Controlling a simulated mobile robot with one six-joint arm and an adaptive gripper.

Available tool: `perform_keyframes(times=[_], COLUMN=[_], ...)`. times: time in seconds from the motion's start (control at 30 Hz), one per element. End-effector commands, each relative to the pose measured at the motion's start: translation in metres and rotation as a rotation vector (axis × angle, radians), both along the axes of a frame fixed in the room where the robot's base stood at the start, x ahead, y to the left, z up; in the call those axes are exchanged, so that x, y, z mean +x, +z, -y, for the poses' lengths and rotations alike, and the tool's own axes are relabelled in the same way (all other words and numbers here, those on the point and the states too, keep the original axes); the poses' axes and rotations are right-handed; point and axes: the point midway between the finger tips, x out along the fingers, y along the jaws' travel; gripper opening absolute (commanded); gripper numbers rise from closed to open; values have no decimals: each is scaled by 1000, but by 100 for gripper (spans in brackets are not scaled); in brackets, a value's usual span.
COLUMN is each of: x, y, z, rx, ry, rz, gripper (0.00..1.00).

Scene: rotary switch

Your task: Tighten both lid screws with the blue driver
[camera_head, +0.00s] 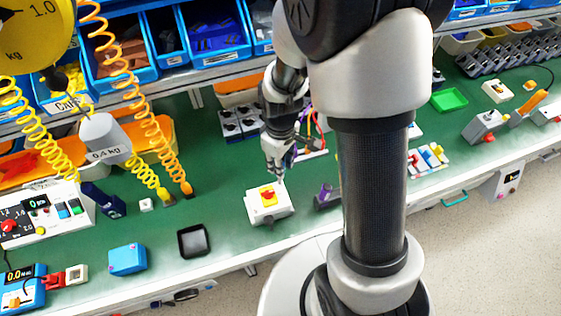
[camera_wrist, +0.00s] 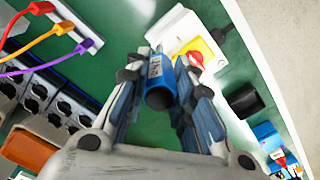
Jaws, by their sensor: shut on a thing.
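A white switch box (camera_head: 268,205) with a yellow plate and red rotary knob stands on the green bench. In the wrist view the white box (camera_wrist: 169,29) lies beyond my fingertips, its red knob (camera_wrist: 195,59) to their right. My gripper (camera_head: 278,163) is above the box's back edge, pointing down. In the wrist view, it is shut on the blue driver (camera_wrist: 159,88), whose handle end faces the camera. The driver's tip points toward the lid's near side; whether it touches is hidden. I cannot make out the lid screws in either view.
A black tray (camera_head: 192,241) and a blue box (camera_head: 127,259) stand left of the switch box. A dark holder with a purple part (camera_head: 325,195) is close on its right. A hanging 0.4 kg weight (camera_head: 105,140) and coiled hoses are at left.

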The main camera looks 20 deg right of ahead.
Motion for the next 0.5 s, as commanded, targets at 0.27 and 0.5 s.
perform_keyframes(times=[0.27,0.5], x=[-1,-1], y=[-2,-2], z=[-1,-1], rx=[0,0], ry=[-321,-339], rz=[-1,-2], gripper=[0,0])
